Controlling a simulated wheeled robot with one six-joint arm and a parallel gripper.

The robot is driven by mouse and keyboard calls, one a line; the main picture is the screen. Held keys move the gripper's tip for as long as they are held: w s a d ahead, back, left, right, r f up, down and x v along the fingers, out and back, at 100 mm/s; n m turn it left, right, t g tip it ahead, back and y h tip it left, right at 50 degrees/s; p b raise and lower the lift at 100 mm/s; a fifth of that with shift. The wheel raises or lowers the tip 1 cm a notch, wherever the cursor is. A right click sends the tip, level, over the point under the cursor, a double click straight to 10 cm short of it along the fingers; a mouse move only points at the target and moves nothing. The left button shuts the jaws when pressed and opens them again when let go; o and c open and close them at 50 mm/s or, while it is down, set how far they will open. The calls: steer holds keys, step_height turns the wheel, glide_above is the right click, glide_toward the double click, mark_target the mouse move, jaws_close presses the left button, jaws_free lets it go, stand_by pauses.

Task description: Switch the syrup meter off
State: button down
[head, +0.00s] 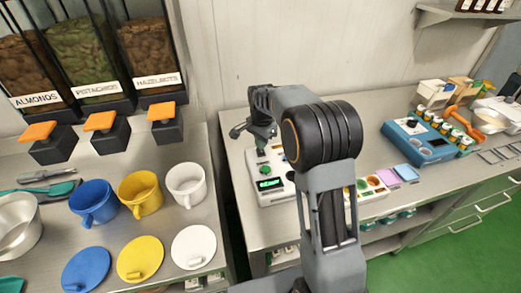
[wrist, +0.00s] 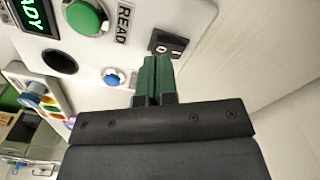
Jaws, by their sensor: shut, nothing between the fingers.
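The syrup meter (head: 278,198) is a pale box on the steel bench in the head view, with a lit green display (head: 270,184) and a green button (head: 265,170). In the wrist view its panel (wrist: 130,60) fills the upper left, with the green button (wrist: 86,17) beside the word READ. A small black rocker switch (wrist: 167,43) marked O and I sits at the panel's edge; I cannot tell which side is pressed. My gripper (wrist: 155,60) is shut and empty, its green fingertips right by the switch, perhaps touching. It shows above the meter's back in the head view (head: 261,151).
A dark round hole (wrist: 60,62) and a blue button (wrist: 113,76) are on the panel. Mugs (head: 141,194) and lids stand on the left counter. A blue device (head: 418,140) is on the right. The wall (head: 300,50) rises close behind the meter.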

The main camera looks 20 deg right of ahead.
mark_target(261, 152)
steer(key=shift+f+b, duration=0.85)
steer(key=shift+f, duration=0.5)
stand_by(0.5)
steer(key=shift+r, duration=0.1)
steer(key=shift+r+p, duration=2.85)
steer(key=shift+r, duration=0.65)
